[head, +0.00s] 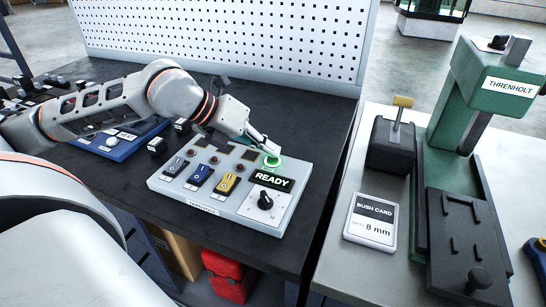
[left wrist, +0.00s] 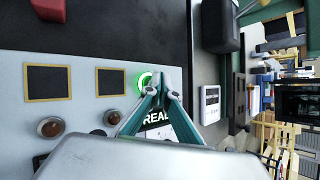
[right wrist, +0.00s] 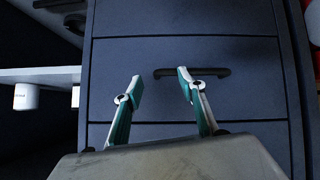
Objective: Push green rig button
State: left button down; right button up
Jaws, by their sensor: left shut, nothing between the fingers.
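The green rig button (head: 271,162) glows as a lit ring at the top right of the grey control panel (head: 220,209), above a READY display (head: 271,181). My left gripper (head: 270,151) is shut and empty, with its fingertips at the button in the head view. In the left wrist view the green ring (left wrist: 144,81) shows just left of the shut fingertips (left wrist: 160,80), which partly hide it. I cannot tell whether they touch it. My right gripper (right wrist: 157,83) is open and empty, in front of a dark drawer front with a handle (right wrist: 192,73).
The panel also carries blue (head: 200,177) and yellow (head: 227,184) switches and a black knob (head: 265,201). A pegboard (head: 225,35) rises behind the dark bench.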

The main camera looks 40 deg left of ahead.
aim_at(269, 159)
pick_arm(q)
jog(key=shift+f, duration=0.35)
pick_arm(e)
jog(key=shift+f, duration=0.15)
pick_arm(q)
jog(key=shift+r, duration=0.85)
jog(key=shift+r, duration=0.1)
jog(key=shift+r, duration=1.5)
jog(key=shift+r+p, duration=0.5)
jog(key=shift+r, duration=0.95)
pick_arm(e)
jog(key=shift+w+r, duration=0.25)
jog(key=shift+r, duration=0.3)
jog(key=shift+w+r, duration=0.2)
jog(key=shift+r, duration=0.3)
